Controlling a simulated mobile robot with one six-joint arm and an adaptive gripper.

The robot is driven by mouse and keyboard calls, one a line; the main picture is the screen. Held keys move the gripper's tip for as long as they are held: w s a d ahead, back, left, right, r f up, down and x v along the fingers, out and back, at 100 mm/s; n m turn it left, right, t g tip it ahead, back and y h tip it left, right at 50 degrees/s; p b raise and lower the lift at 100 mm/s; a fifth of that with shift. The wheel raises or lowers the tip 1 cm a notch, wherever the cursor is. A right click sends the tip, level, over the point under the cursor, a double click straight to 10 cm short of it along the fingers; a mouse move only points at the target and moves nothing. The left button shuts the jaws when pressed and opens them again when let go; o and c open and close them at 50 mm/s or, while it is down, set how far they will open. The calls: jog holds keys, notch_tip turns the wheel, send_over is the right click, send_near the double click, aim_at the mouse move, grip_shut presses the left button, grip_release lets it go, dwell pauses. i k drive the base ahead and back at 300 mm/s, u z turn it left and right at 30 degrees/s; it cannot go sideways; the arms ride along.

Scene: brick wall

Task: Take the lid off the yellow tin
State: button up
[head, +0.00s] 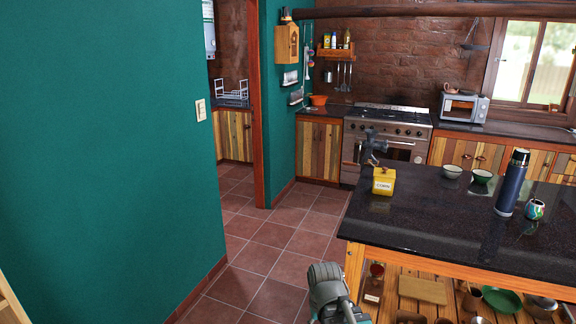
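The yellow tin (384,186) stands upright on the dark stone top of the island table (440,215), near its far left corner. It has a pale label with dark lettering on its front. A yellow lid (384,172) appears to sit on the tin; the seam is too small to make out. Part of my own grey arm shows at the bottom of the head view, in front of the table's left end and well short of the tin. My gripper is not in view.
A dark metal device (372,146) stands just behind the tin. Two bowls (452,171) (482,176), a blue flask (512,183) and a small patterned cup (535,209) stand to the right. The tabletop before the tin is clear. Tiled floor (270,240) lies open left of the table.

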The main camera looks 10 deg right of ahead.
aim_at(384, 172)
jog(key=z, duration=0.55)
jog(key=i, duration=1)
jog(key=z, duration=0.4)
jog(key=k, duration=0.95)
jog(key=z, duration=0.1)
jog(key=i, duration=0.55)
